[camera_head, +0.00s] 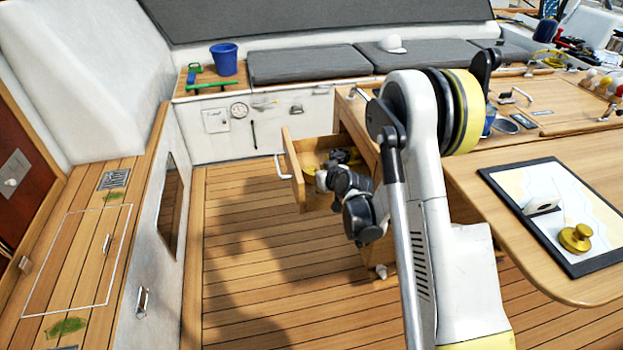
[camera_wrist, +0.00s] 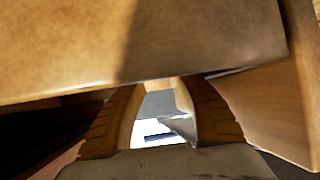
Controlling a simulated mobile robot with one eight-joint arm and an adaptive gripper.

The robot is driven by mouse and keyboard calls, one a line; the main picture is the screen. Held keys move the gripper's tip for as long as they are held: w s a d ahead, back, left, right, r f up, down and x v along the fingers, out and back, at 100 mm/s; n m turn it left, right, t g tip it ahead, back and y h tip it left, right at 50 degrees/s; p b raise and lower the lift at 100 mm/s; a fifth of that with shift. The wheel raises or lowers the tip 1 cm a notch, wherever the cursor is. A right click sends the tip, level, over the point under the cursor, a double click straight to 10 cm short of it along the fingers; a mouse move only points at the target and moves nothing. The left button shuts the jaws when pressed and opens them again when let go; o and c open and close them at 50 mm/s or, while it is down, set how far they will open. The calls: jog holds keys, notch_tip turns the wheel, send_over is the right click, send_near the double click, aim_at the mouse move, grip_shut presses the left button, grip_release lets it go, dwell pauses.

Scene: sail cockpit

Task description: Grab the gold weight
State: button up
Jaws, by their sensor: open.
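The gold weight (camera_head: 575,238) is a round brass piece with a knob on top. It sits on the framed chart (camera_head: 520,190) on the wooden table at the right in the head view. My gripper (camera_head: 325,180) is well away from it, low at the open wooden drawer (camera_head: 294,172) left of the table. In the wrist view my gripper (camera_wrist: 155,95) shows two fingers with a gap between them, open, with no object clearly held. A wooden surface fills the top of that view close up. The weight is not visible there.
The drawer holds dark and yellow items (camera_head: 345,156), partly hidden by my arm. A blue bucket (camera_head: 223,59) sits on the back bench. The deck floor (camera_head: 240,240) left of my arm is clear.

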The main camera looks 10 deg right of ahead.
aim_at(312, 169)
jog(key=b+x, duration=0.1)
jog(key=x, duration=0.2)
jog(key=shift+s+f, duration=0.1)
jog(key=shift+f, duration=0.15)
jog(key=shift+w, duration=0.35)
jog(key=shift+c, duration=0.4)
grip_shut()
